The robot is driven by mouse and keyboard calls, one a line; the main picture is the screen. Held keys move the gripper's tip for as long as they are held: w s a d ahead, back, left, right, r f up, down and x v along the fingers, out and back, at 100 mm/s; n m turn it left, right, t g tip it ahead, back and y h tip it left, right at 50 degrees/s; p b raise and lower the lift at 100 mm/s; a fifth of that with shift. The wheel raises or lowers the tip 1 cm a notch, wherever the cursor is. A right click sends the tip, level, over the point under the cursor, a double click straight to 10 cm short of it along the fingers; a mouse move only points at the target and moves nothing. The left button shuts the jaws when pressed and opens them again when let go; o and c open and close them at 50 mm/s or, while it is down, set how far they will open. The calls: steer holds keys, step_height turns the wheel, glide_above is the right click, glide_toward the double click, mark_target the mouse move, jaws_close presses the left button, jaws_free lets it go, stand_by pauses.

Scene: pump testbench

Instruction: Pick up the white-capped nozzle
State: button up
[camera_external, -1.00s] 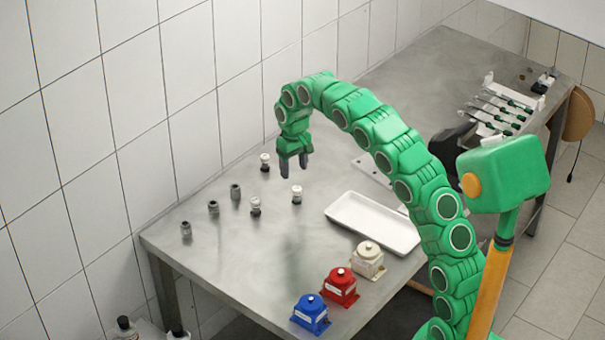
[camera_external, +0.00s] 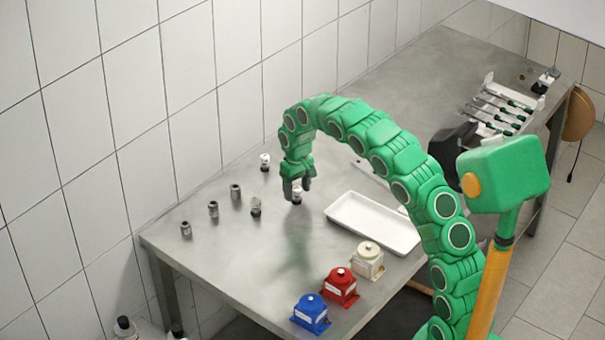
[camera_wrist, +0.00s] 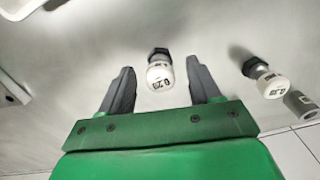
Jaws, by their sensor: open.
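A white-capped nozzle (camera_external: 297,195) stands on the steel table between the fingers of my gripper (camera_external: 297,188). In the wrist view the white cap of this nozzle (camera_wrist: 159,73), with dark printing and a dark base, sits midway between the two grey fingertips of my open gripper (camera_wrist: 160,82), with a gap on each side. Two other light-capped nozzles stand on the table, one behind near the wall (camera_external: 265,162) and one to the left (camera_external: 256,206); the left one seems to be at right in the wrist view (camera_wrist: 272,84).
Several grey nozzles (camera_external: 213,209) stand at left. A white tray (camera_external: 395,240) lies right of my gripper. Blue (camera_external: 311,314), red (camera_external: 341,287) and beige (camera_external: 368,260) pump units line the front edge. A tool rack (camera_external: 500,108) stands at far right. The table's middle front is clear.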

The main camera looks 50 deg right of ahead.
step_height(320, 180, down, 2)
steer(key=shift+f, duration=0.15)
steer(key=c, duration=1.1)
